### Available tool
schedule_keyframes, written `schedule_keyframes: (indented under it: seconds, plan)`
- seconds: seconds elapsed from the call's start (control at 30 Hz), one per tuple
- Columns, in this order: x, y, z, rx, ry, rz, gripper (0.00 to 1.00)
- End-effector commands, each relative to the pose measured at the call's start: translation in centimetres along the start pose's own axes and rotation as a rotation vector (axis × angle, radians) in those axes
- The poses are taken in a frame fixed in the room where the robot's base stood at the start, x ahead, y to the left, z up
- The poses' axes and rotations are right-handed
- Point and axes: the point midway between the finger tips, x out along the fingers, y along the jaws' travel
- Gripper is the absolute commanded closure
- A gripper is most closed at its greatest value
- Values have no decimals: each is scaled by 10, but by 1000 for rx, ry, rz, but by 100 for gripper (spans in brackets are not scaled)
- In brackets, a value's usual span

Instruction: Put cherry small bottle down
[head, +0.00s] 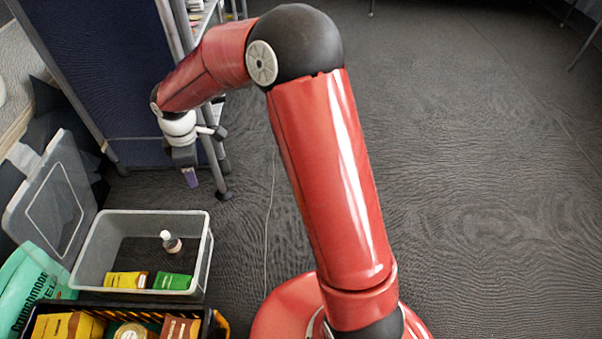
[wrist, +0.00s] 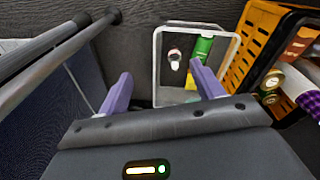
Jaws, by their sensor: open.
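A small bottle (head: 171,242) with a white cap and dark body is inside the grey plastic bin (head: 208,262) on the floor. It stands or leans near the bin's far right part. In the wrist view the bottle (wrist: 174,57) shows from above, inside the bin (wrist: 157,80). My gripper (head: 191,178) is above and behind the bin in the head view, apart from the bottle. In the wrist view its purple fingers (wrist: 160,88) are spread wide with nothing between them. The bottle's label is too small to read.
A yellow box (head: 125,280) and a green box (head: 173,281) lie in the bin. A black and yellow crate (head: 207,318) with several packages stands in front. A clear lid (head: 52,190) leans at left. Metal rack legs (head: 215,170) stand close by my gripper. Floor at right is clear.

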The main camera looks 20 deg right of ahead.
Motion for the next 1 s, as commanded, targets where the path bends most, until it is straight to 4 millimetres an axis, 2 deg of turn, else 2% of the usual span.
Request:
schedule_keyframes:
  seconds: [0.03, 0.2, 0.4, 0.5, 0.6, 0.73, 0.83, 1.0]
  plan:
    - [-28, -6, 16, 71, -23, 41, 33]
    - [-100, -39, 68, 359, -59, 154, 33]
    - [-166, -97, 125, 727, -18, 274, 33]
    - [-189, -132, 150, 913, 36, 319, 33]
    - [-202, -166, 171, 1088, 107, 349, 33]
    - [-208, -201, 188, 1261, 195, 361, 33]
    - [-208, -218, 195, 1345, 244, 358, 33]
    - [-207, -227, 199, 1398, 276, 354, 33]
